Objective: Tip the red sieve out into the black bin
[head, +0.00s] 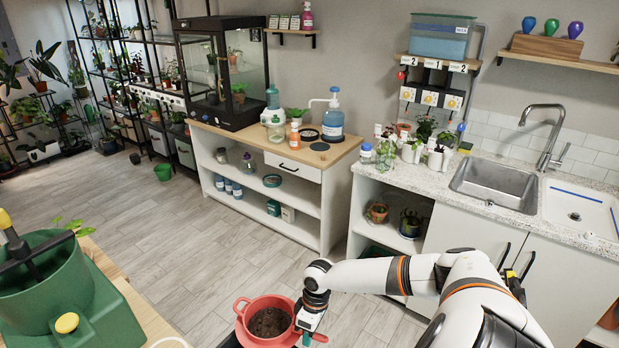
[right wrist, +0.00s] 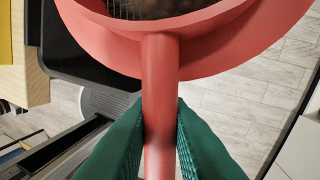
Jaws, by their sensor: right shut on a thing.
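The red sieve (head: 243,318) is at the bottom middle of the head view, held roughly level, with dark soil (head: 269,322) in it. My right gripper (head: 308,338) is shut on its handle. In the right wrist view the green fingers of the gripper (right wrist: 160,130) press on both sides of the red handle (right wrist: 160,90), and the bowl fills the top. A black, round-cornered thing (right wrist: 75,50) lies below and left of the bowl there; it may be the black bin, but its inside is mostly hidden. My left gripper is out of view.
A green machine (head: 70,285) stands on a wooden table at the left. A wooden cabinet (head: 270,150) and a sink counter (head: 450,180) line the back.

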